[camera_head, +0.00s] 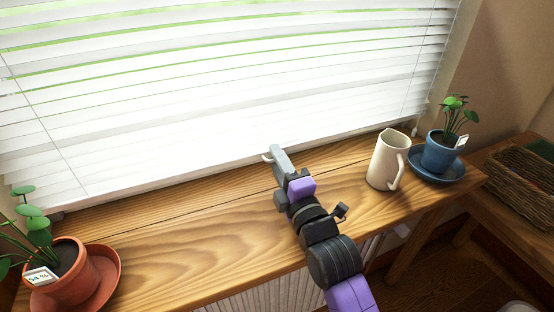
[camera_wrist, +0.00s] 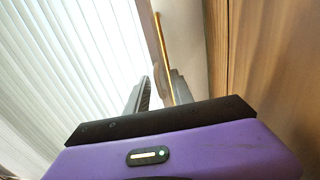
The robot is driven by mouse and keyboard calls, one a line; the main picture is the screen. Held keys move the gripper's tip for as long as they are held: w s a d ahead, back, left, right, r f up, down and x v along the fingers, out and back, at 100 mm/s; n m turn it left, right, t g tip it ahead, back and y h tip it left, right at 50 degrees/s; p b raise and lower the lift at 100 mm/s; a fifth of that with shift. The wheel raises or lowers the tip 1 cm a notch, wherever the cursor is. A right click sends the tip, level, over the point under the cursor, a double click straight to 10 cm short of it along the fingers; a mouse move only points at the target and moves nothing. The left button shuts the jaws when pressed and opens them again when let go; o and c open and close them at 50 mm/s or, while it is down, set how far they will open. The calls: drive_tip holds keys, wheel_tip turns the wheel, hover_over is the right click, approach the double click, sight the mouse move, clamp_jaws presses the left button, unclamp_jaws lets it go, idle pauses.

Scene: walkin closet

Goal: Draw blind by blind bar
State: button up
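The white slatted blind (camera_head: 210,90) hangs lowered over the window in the head view, with its slats partly tilted. Its bottom blind bar (camera_head: 160,180) lies just above the wooden sill. My gripper (camera_head: 275,157) is at the bar's lower edge, near its middle. In the wrist view the blind (camera_wrist: 75,60) fills the left side. The two fingers of my gripper (camera_wrist: 161,88) stand apart, with the edge of the bar seen between or just beyond them. I cannot tell whether either finger touches the bar.
The wooden sill (camera_head: 200,235) lies under my gripper. A potted plant in a terracotta pot (camera_head: 75,275) stands at the left. A cream jug (camera_head: 387,160) and a blue pot with a plant (camera_head: 438,153) stand at the right. A wicker basket (camera_head: 520,185) is farther right.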

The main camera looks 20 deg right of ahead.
drive_tip(key=s, duration=0.5)
drive_tip(key=s+f, duration=0.1)
drive_tip(key=s, duration=0.1)
drive_tip(key=shift+s+b, duration=0.2)
drive_tip(key=shift+b, duration=0.2)
drive_tip(key=shift+r, duration=0.15)
